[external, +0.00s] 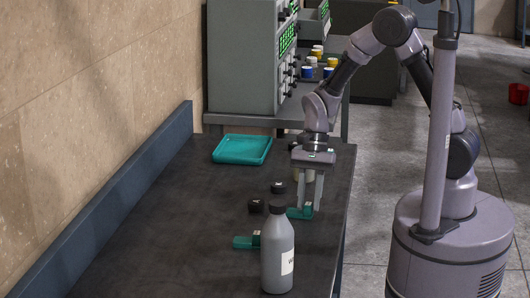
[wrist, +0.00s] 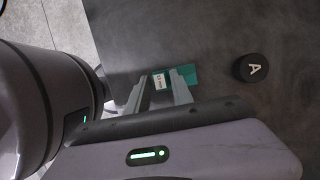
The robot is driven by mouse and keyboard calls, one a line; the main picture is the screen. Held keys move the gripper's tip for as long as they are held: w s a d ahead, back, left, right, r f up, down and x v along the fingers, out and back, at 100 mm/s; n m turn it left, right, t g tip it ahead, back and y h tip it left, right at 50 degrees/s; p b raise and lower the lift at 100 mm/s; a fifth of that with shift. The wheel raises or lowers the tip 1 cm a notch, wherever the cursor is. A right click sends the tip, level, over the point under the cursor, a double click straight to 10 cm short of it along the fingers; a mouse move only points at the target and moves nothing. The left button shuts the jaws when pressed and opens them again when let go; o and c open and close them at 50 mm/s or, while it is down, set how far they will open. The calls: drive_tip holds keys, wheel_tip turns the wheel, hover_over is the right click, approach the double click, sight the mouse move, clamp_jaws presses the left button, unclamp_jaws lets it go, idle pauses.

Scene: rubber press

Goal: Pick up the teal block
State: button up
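A teal block (external: 296,213) with a white label lies on the dark table (external: 180,215). My gripper (external: 306,207) is above it, pointing down, with its fingers apart. In the wrist view the teal block (wrist: 188,76) and its label show at the two fingertips (wrist: 159,75), and the right finger covers part of it. I cannot tell whether either finger touches it. A second teal piece (external: 244,242) lies nearer the camera, partly behind the grey bottle.
The grey bottle (external: 278,255) stands close in front. A dark block (external: 257,207) and a black round piece (external: 278,187) are left of my gripper; a black disc marked A (wrist: 251,68) shows in the wrist view. A teal tray (external: 220,158) is farther back. The left table is clear.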

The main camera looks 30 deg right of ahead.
clamp_jaws()
drive_tip(key=shift+r, duration=0.1)
